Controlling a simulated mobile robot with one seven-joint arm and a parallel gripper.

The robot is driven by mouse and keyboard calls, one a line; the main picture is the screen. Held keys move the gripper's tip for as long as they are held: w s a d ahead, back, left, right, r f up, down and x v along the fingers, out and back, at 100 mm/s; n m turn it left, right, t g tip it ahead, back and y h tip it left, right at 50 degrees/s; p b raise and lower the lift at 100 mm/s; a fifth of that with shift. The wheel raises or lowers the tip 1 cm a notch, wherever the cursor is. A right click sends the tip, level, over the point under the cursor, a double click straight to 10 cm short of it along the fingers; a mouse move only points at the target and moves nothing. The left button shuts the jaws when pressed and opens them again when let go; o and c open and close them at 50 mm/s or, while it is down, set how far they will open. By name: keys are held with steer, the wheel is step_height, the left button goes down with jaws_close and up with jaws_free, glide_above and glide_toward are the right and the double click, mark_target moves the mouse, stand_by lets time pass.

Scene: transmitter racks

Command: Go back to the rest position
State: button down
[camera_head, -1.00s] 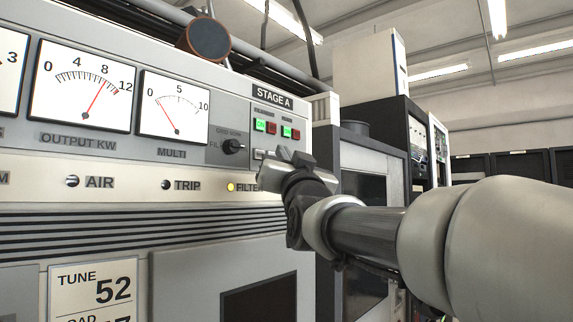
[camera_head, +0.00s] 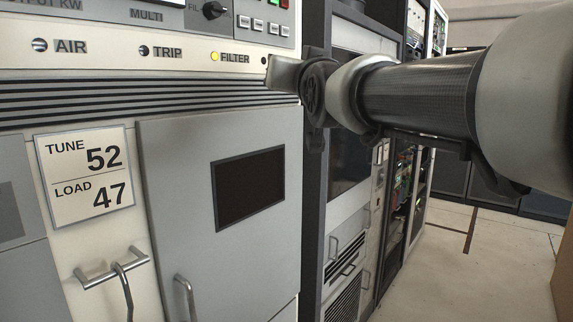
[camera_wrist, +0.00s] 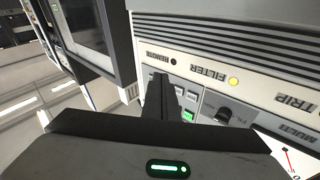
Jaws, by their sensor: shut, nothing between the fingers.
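My gripper (camera_wrist: 163,95) is shut and empty, its dark fingers held together in front of the cabinet face in the wrist view. In the head view my gripper (camera_head: 284,72) is in the upper middle, just right of the FILTER label, at the right edge of the white transmitter cabinet (camera_head: 85,240). The fingertips are hard to make out there. I cannot tell how wide the gap to the panel is. The yellow FILTER lamp (camera_head: 214,57) is lit, and it also shows in the wrist view (camera_wrist: 233,81).
Dark equipment racks (camera_head: 345,235) line the right. The floor (camera_head: 490,260) at right is open, with a brown object (camera_head: 564,262) at its edge.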

steer(key=s+d+f+g+h, duration=0.1)
steer(key=s+d+f+g, duration=0.25)
steer(key=f, duration=0.45)
steer(key=s+d+f+g+h, duration=0.1)
steer(key=s+d+f+g, duration=0.1)
steer(key=s+f, duration=0.35)
steer(key=s+d+f+g+h, duration=0.1)
steer(key=s+d+f+g, duration=0.15)
steer(key=f, duration=0.65)
steer(key=s+d+f+g+h, duration=0.1)
steer(key=s+d+f+g, duration=0.2)
steer(key=s+f, duration=0.5)
steer(key=s+d+f+g, duration=0.2)
steer(key=s+f+g, duration=0.1)
steer(key=s+f, duration=0.55)
step_height(320, 180, up, 15)
steer(key=p, duration=1.5)
steer(key=shift+s+m, duration=0.15)
steer(key=shift+m, duration=0.15)
